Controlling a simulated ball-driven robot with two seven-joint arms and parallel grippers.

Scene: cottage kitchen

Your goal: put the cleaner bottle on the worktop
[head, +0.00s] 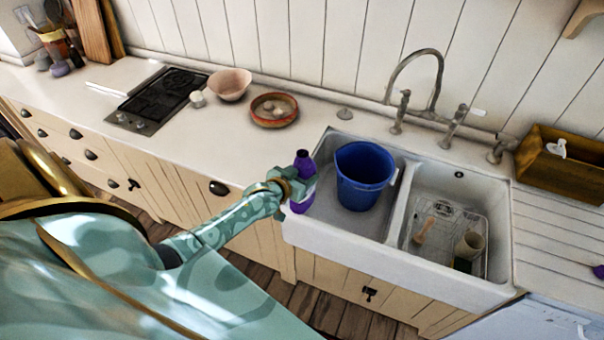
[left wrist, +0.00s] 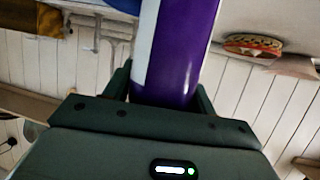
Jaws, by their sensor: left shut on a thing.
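The cleaner bottle (head: 302,181) is purple with a pale label, and it is upright in my left gripper (head: 288,186). The gripper is shut on it at the front left edge of the sink. In the left wrist view the purple bottle (left wrist: 182,55) stands between the two fingers (left wrist: 160,92). The worktop (head: 235,125) is pale and runs along the wall, left of the sink. My right gripper is not in view.
The white double sink (head: 340,252) holds a blue bucket (head: 364,178) on the left and a wire rack (head: 450,235) on the right. A hob (head: 160,98), a pink bowl (head: 230,84) and a red dish (head: 273,110) stand on the worktop. Bare worktop lies in front of them.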

